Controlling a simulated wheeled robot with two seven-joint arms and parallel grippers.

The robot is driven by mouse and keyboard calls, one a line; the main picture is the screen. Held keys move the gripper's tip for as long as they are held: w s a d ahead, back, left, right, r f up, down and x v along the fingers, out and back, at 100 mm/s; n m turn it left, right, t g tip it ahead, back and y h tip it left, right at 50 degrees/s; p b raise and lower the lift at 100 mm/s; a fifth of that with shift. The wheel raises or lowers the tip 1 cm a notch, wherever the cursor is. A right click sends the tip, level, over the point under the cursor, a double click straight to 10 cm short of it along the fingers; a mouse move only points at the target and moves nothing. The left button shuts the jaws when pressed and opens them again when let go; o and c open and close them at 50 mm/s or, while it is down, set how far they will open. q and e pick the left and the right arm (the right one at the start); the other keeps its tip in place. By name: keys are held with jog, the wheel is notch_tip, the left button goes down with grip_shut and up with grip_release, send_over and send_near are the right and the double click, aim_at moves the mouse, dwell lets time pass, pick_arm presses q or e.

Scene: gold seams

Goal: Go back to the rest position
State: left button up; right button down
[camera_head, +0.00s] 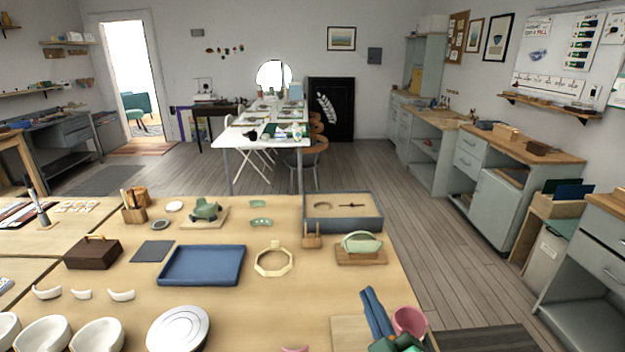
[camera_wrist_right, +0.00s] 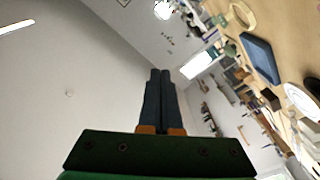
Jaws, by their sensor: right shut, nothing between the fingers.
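My right gripper (camera_head: 371,293) shows at the lower right of the head view, over the front right part of the wooden worktable (camera_head: 300,310). Its two dark blue fingers lie side by side and point away from me. In the right wrist view the fingers (camera_wrist_right: 160,74) are together with nothing between them. The green gripper body (camera_wrist_right: 150,152) shows behind them. My left gripper is in neither view.
Close to the right gripper is a pink bowl (camera_head: 409,320). Nearby are a green piece on a wooden stand (camera_head: 361,258), an octagonal wooden ring (camera_head: 274,262), a blue tray (camera_head: 202,279) and a white disc (camera_head: 178,328). Open floor (camera_head: 455,270) lies right of the table.

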jog(key=s+d+f+m+g+h, duration=0.2)
jog(key=s+d+f+m+g, duration=0.1)
jog(key=f, duration=0.3)
jog(key=s+d+f+m+g+h, duration=0.1)
jog(key=s+d+f+m+g, duration=0.15)
jog(key=f, duration=0.35)
jog(key=s+d+f+m+g, duration=0.1)
jog(key=s+f+g, duration=0.35)
jog(key=s, duration=0.35)
jog(key=s+f+m+g, duration=0.2)
jog(key=s+f+g, duration=0.25)
jog(key=s, duration=0.35)
jog(key=s+f+g, duration=0.1)
jog(key=s+f, duration=0.1)
jog(key=f, duration=0.8)
jog(key=s+f+g, duration=0.1)
jog(key=s+f, duration=0.1)
jog(key=f, duration=0.8)
jog(key=s+d+f, duration=0.2)
jog(key=s+f, duration=0.6)
jog(key=s, duration=0.2)
jog(key=shift+s+d+n+g, duration=0.25)
jog(key=shift+s+n+g, duration=0.1)
